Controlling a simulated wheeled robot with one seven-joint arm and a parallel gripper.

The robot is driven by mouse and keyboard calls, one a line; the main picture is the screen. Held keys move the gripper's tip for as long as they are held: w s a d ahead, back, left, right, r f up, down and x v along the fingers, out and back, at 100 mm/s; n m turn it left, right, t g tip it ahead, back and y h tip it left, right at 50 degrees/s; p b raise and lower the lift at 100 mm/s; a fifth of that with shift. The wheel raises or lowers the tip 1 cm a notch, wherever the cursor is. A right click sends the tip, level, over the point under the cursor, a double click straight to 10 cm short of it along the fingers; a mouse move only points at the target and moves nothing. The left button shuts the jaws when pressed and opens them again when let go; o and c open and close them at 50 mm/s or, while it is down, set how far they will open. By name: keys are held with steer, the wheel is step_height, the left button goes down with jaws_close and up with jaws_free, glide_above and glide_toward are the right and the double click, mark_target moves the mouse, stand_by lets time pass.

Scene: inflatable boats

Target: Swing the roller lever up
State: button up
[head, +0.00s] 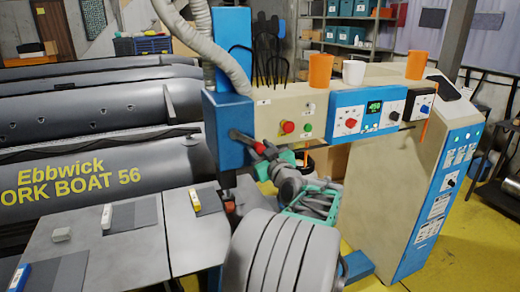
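The roller lever (244,138) is a short dark bar with a red end, on the front of the blue machine head (229,125). It slopes down to the right. My gripper (268,154) is at the lever's red end, close to it or touching it. My grey wrist comes up from below right and partly hides the fingers. I cannot tell whether the fingers are closed around the lever. Below the head, a small dark and orange-red part (229,205) sits at the edge of the grey worktable (130,255).
A cream and blue control beam (330,108) with buttons and orange and white cups runs right of the lever. Grey inflatable boats (90,180) lie behind the table. Small bottles and dark patches lie on it. A teal crate (325,188) is behind my arm. Yellow floor is open at right.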

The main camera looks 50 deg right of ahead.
steer(key=shift+r, duration=0.1)
steer(key=c, duration=0.7)
jaws_close()
steer(key=shift+r, duration=0.1)
